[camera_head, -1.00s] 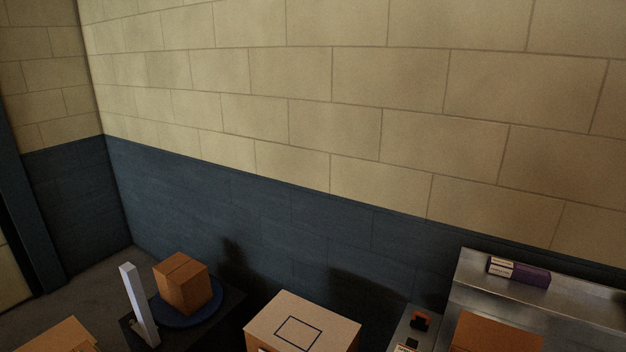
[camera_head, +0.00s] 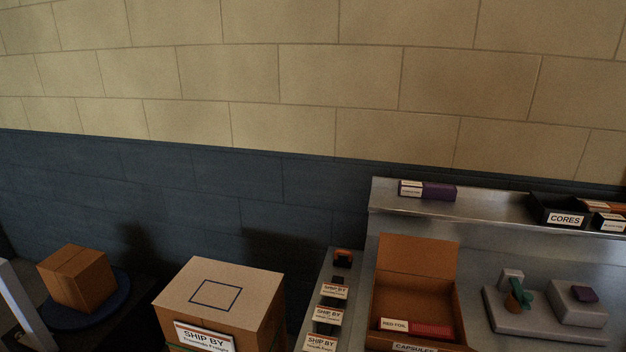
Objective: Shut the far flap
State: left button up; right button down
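An open cardboard box labelled "CAPSULES" (camera_head: 464,318) stands on the metal bench at the lower right. Its far flap (camera_head: 418,257) stands up at the back, tilted away from the opening. Inside lie a white "RED FOIL" card (camera_head: 394,324) and a red item (camera_head: 432,330). The box's near side is cut off by the bottom edge of the view. Neither of my grippers is in view.
A metal shelf (camera_head: 485,205) behind the box holds a purple carton (camera_head: 438,191) and a black "CORES" bin (camera_head: 545,213). A grey fixture (camera_head: 500,318) stands right of the box. "SHIP BY" labels (camera_head: 328,317) and a large carton (camera_head: 232,283) are left.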

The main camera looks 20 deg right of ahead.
aim_at(423, 256)
jog(key=i+l+z, duration=0.1)
jog(key=l+z, duration=0.2)
jog(key=i+l+z, duration=0.15)
jog(key=l+z, duration=0.2)
jog(key=i+l+z, duration=0.3)
jog(key=k+j, duration=0.05)
jog(key=k, duration=0.05)
